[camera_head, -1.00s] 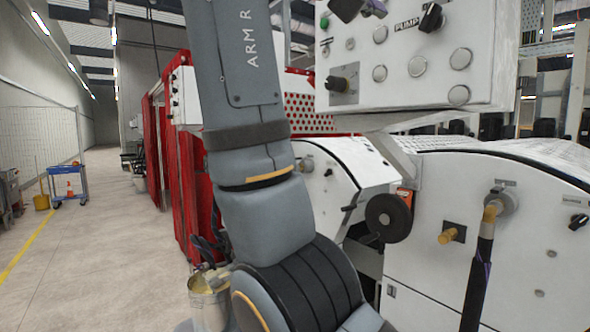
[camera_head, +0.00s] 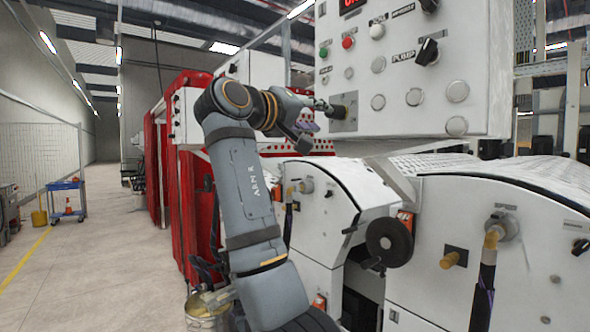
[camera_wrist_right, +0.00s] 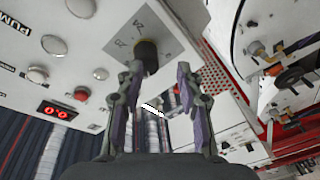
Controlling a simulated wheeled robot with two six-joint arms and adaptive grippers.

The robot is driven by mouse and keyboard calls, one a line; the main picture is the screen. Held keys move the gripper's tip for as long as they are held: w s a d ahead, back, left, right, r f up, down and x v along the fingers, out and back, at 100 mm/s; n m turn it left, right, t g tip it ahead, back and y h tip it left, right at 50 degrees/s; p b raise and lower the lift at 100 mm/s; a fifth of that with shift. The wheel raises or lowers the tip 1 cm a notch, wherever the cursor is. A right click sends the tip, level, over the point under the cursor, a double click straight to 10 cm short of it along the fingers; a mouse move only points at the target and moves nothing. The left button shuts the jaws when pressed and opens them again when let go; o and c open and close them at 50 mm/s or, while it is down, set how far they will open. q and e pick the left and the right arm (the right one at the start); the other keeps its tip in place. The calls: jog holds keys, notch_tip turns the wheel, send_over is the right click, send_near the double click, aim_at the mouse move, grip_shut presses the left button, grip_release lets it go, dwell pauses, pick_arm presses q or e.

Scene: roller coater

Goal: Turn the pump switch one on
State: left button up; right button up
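A white control panel (camera_head: 395,85) carries several buttons and black knobs. A black knob (camera_head: 427,52) next to the word PUMP stands at its right. Another black knob (camera_head: 338,112) sits on a grey plate at its lower left. My right gripper (camera_head: 318,106) is beside this lower-left knob, at the panel's left edge. In the right wrist view my right gripper (camera_wrist_right: 159,72) is open and empty. The grey-plate knob (camera_wrist_right: 147,55) shows just beyond its fingertips, closer to the left finger; contact cannot be told. I cannot read a number one by any switch. My left gripper is not in view.
White machine housings (camera_head: 490,250) with a black handwheel (camera_head: 389,242) and hose fittings stand below the panel. A red perforated guard (camera_head: 300,145) is behind my right arm. A bucket (camera_head: 205,308) stands on the floor. The aisle at left is open.

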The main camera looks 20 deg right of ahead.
jog(key=w+f+n+t+y+p, duration=0.1)
jog(key=w+f+n+y, duration=0.1)
jog(key=w+f, duration=0.9)
jog(key=shift+a+f+n+t, duration=0.15)
jog(key=shift+f+n+t, duration=0.3)
jog(key=shift+n, duration=0.45)
jog(key=shift+f, duration=0.1)
